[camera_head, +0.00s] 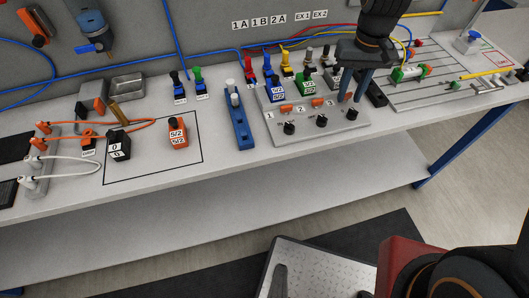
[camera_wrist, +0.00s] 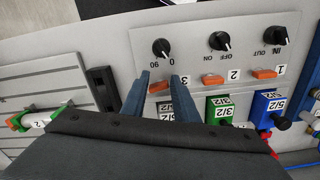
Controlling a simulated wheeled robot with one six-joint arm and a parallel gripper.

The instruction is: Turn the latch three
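Latch three is a small orange bar (camera_wrist: 158,87) on the grey panel (camera_wrist: 202,44), beside its printed label 3. It lies along the row, like latch two (camera_wrist: 212,78) and latch one (camera_wrist: 264,73). My gripper (camera_wrist: 158,77) is open, with one blue finger at each end of latch three in the wrist view. I cannot tell whether the fingers touch it. In the head view my gripper (camera_head: 352,98) points down at the panel's right part and mostly hides latch three.
Black knobs (camera_wrist: 161,47) line the panel's front edge close by. Blue (camera_head: 276,91) and green (camera_head: 306,86) valve blocks stand behind the latches. A black bar (camera_head: 375,95) lies right of the panel. The bench front (camera_head: 250,165) is clear.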

